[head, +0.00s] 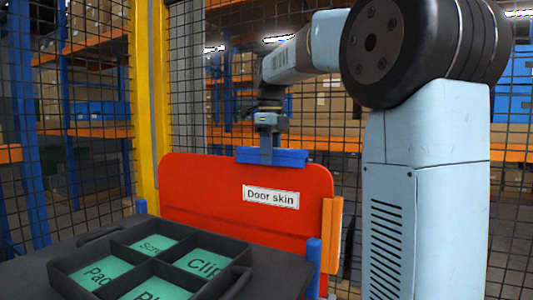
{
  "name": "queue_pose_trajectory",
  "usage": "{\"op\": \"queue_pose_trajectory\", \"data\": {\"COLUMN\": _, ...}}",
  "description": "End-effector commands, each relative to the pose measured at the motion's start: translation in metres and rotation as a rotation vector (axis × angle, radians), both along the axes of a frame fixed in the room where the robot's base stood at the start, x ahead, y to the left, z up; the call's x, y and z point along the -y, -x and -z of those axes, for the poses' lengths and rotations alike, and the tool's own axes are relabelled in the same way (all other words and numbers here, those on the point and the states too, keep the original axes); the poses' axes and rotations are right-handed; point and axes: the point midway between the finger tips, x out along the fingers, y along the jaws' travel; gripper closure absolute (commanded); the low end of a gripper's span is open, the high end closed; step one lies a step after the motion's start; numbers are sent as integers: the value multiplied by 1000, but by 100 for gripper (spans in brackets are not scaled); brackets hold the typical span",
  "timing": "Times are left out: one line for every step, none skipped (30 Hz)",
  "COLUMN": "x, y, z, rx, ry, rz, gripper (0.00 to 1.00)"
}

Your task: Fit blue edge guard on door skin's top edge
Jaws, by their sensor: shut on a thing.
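The red door skin (200,196) stands upright in the middle of the head view, with a white label reading "Door skin". The blue edge guard (288,158) is a short bar lying along the line of the door skin's top edge, right of its middle. My gripper (266,152) is shut on the edge guard from above. The guard looks level. I cannot tell from this view whether it is seated on the edge or just above or behind it. The guard's underside and the fingertips are partly hidden.
A black tray (60,269) with several green-floored, labelled compartments stands in front at the lower left. An orange block (331,240) and a blue post (313,262) stand at the door skin's right side. A yellow post (151,90) and mesh fence stand behind.

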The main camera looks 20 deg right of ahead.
Motion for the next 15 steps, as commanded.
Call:
{"op": "queue_pose_trajectory", "data": {"x": 0, "y": 0, "z": 0, "rx": 0, "ry": 0, "rz": 0, "gripper": 92}}
{"op": "queue_pose_trajectory", "data": {"x": 0, "y": 0, "z": 1, "rx": 0, "ry": 0, "rz": 0, "gripper": 92}}
{"op": "queue_pose_trajectory", "data": {"x": 0, "y": 0, "z": 1, "rx": 0, "ry": 0, "rz": 0, "gripper": 92}}
{"op": "queue_pose_trajectory", "data": {"x": 0, "y": 0, "z": 2, "rx": 0, "ry": 0, "rz": 0, "gripper": 92}}
{"op": "queue_pose_trajectory", "data": {"x": 0, "y": 0, "z": 2, "rx": 0, "ry": 0, "rz": 0, "gripper": 92}}
{"op": "queue_pose_trajectory", "data": {"x": 0, "y": 0, "z": 3, "rx": 0, "ry": 0, "rz": 0, "gripper": 92}}
{"op": "queue_pose_trajectory", "data": {"x": 0, "y": 0, "z": 3, "rx": 1, "ry": 1, "rz": 0, "gripper": 92}}
{"op": "queue_pose_trajectory", "data": {"x": 0, "y": 0, "z": 3, "rx": 1, "ry": 1, "rz": 0, "gripper": 92}}
{"op": "queue_pose_trajectory", "data": {"x": 0, "y": 0, "z": 4, "rx": 1, "ry": 0, "rz": 0, "gripper": 92}}
{"op": "queue_pose_trajectory", "data": {"x": 0, "y": 0, "z": 4, "rx": 1, "ry": 0, "rz": 0, "gripper": 92}}
{"op": "queue_pose_trajectory", "data": {"x": 0, "y": 0, "z": 5, "rx": 1, "ry": 0, "rz": 0, "gripper": 92}}
{"op": "queue_pose_trajectory", "data": {"x": 0, "y": 0, "z": 5, "rx": 1, "ry": 0, "rz": 0, "gripper": 92}}
{"op": "queue_pose_trajectory", "data": {"x": 0, "y": 0, "z": 6, "rx": 1, "ry": 0, "rz": 0, "gripper": 92}}
{"op": "queue_pose_trajectory", "data": {"x": 0, "y": 0, "z": 6, "rx": 1, "ry": 0, "rz": 0, "gripper": 92}}
{"op": "queue_pose_trajectory", "data": {"x": 0, "y": 0, "z": 7, "rx": 1, "ry": 0, "rz": 0, "gripper": 92}}
